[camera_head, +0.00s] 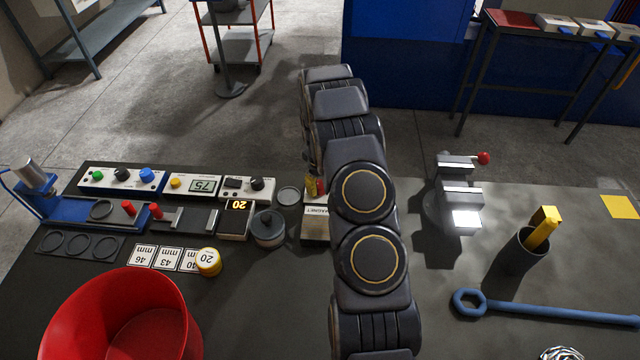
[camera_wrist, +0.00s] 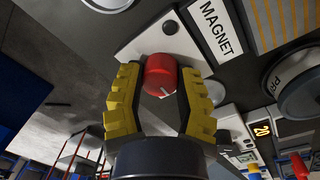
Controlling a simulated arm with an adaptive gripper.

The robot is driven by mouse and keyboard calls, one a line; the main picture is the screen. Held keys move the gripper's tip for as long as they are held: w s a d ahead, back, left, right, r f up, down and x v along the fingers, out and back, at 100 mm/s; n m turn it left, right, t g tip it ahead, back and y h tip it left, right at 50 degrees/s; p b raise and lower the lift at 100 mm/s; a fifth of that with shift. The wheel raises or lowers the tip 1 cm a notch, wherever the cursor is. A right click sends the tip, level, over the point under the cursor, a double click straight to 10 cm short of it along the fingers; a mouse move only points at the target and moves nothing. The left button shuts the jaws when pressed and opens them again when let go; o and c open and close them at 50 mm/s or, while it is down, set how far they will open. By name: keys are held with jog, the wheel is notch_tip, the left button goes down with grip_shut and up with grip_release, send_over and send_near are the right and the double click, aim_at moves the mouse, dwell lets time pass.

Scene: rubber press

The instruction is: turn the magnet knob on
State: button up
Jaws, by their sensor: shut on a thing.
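The red magnet knob (camera_wrist: 160,76) sits on a pale plate beside the MAGNET label (camera_wrist: 221,27) in the wrist view. It has a white pointer mark on its near side. My gripper (camera_wrist: 160,70), with yellow ridged fingers, is shut on the knob, one finger on each side. In the head view the MAGNET box (camera_head: 316,226) is partly covered by my arm. Only a small bit of red and yellow shows above the box there, and most of my gripper is hidden. I cannot tell from the label which knob position is on or off.
Left of the box stand a grey round weight (camera_head: 269,230), a display reading 20 (camera_head: 236,206) and a control panel (camera_head: 122,178). A red bowl (camera_head: 70,318) is at front left. Right of my arm are a clamp (camera_head: 458,195), a dark cup (camera_head: 522,254) and a blue wrench (camera_head: 550,311).

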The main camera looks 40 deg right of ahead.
jog(key=m, duration=0.5)
jog(key=shift+a+f+m, duration=0.1)
jog(key=shift+m, duration=0.2)
jog(key=m, duration=0.5)
jog(key=shift+g, duration=0.3)
jog(key=shift+a, duration=0.1)
jog(key=o, duration=1.1)
